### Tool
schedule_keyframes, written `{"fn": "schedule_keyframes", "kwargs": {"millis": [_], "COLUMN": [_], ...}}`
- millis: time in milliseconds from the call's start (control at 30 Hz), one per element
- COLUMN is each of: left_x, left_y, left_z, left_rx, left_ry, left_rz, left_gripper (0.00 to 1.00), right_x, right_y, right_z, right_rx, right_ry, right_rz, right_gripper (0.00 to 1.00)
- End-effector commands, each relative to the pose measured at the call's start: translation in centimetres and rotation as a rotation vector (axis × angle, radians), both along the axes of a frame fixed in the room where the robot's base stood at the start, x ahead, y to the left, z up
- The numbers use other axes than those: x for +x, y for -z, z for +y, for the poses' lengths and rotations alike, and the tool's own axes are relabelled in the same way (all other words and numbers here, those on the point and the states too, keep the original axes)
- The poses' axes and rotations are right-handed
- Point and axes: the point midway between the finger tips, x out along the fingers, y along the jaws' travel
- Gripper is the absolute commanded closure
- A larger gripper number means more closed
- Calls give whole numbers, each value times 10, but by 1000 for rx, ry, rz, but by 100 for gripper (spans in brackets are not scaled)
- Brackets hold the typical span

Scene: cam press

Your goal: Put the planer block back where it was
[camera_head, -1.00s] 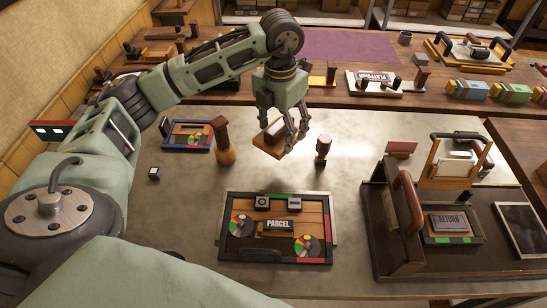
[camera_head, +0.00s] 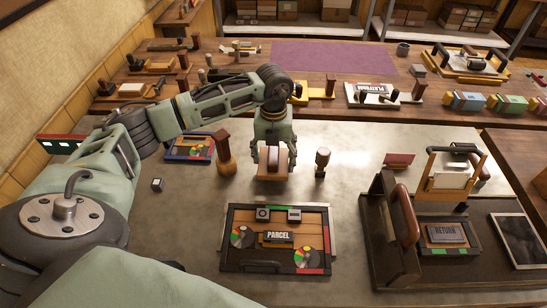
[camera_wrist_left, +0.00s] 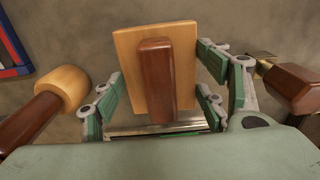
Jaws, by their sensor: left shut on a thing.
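The planer block is a pale wooden plate with a dark brown grip bar. It is in my left gripper (camera_head: 273,168) in the head view, over the grey bench top behind the PARCEL frame (camera_head: 225,240). In the left wrist view the planer block (camera_wrist_left: 126,62) shows with its grip bar (camera_wrist_left: 156,80) between the green fingers of my left gripper (camera_wrist_left: 160,105). The fingers are shut on it. I cannot tell whether its underside touches the bench. My right gripper is not in view.
A wooden mallet (camera_head: 224,158) stands close left of the block, and a dark-handled tool (camera_head: 321,161) stands close right. The press (camera_head: 388,235) with the RETURN plate is at the right. A small cube (camera_head: 157,184) lies at the left.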

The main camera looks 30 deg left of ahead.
Motion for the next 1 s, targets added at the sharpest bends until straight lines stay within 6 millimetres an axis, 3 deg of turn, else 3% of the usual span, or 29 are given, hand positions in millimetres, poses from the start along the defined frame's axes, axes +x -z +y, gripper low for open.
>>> {"fn": "schedule_keyframes", "kwargs": {"millis": [133, 467, 500, 700, 1000], "left_x": [-1, 0, 0, 0, 0], "left_y": [15, 20, 18, 18, 17], "left_z": [0, 0, 0, 0, 0], "left_rx": [0, 0, 0, 0, 0], "left_ry": [0, 1, 1, 1, 1], "left_rz": [1, 0, 0, 1, 0], "left_gripper": [66, 66, 30, 14, 14], "right_x": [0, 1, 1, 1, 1], "right_y": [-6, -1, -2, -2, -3], "right_z": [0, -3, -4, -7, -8], "right_rx": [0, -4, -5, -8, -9], "right_ry": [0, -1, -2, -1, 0], "right_rz": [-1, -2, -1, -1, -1], "right_gripper": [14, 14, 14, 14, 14]}}
